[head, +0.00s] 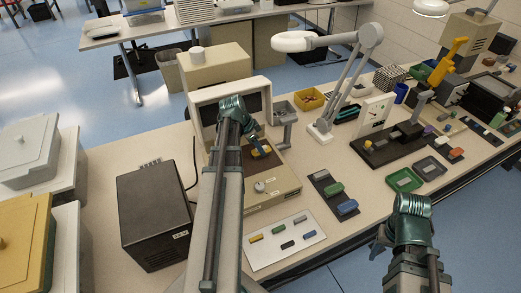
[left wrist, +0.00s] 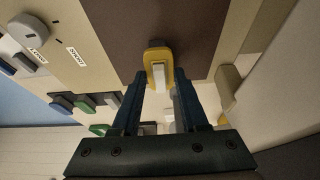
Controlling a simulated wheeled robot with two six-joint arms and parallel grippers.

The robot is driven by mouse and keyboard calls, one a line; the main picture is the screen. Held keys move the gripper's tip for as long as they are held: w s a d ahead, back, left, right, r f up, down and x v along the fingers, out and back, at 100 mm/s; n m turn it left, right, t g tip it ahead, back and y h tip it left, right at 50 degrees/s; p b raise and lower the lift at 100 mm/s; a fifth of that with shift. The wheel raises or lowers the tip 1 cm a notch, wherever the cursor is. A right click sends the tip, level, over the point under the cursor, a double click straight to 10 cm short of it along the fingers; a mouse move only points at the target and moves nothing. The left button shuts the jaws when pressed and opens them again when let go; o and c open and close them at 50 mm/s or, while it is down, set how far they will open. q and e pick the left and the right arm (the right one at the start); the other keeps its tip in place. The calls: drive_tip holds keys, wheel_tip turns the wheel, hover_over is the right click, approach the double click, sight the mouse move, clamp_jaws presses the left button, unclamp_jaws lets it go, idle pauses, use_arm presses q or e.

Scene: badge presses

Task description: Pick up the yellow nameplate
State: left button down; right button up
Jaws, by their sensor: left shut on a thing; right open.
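My left gripper (head: 262,150) reaches over the beige press (head: 262,193) in the head view. It is shut on a yellow nameplate (left wrist: 157,52), a small rounded yellow piece with a pale middle, which shows between the fingertips in the left wrist view. The piece is over the dark bed of the press; I cannot tell whether it touches it. In the head view the fingers mostly hide it. My right gripper (head: 379,244) is open and empty near the table's front edge, partly hidden by its own wrist.
A white board (head: 270,259) with several small coloured pieces lies in front of the press. A dark tray (head: 325,197) with grey, green and blue pieces is right of it. A black box (head: 150,215) stands left. A lamp (head: 322,130) stands behind.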

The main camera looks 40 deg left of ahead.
drive_tip(key=shift+r, duration=0.1)
use_arm(q)
wheel_tip(320, 180, up, 4)
drive_tip(key=p, duration=0.3)
drive_tip(key=shift+f+p, duration=0.15)
drive_tip(key=shift+p, duration=0.25)
drive_tip(key=s+r+p, duration=0.1)
drive_tip(key=s, duration=1.5)
drive_tip(key=shift+d+r, duration=0.15)
drive_tip(key=shift+d, duration=0.25)
use_arm(e)
wheel_tip(320, 180, up, 5)
drive_tip(key=shift+f, duration=0.1)
drive_tip(key=shift+c, duration=0.8)
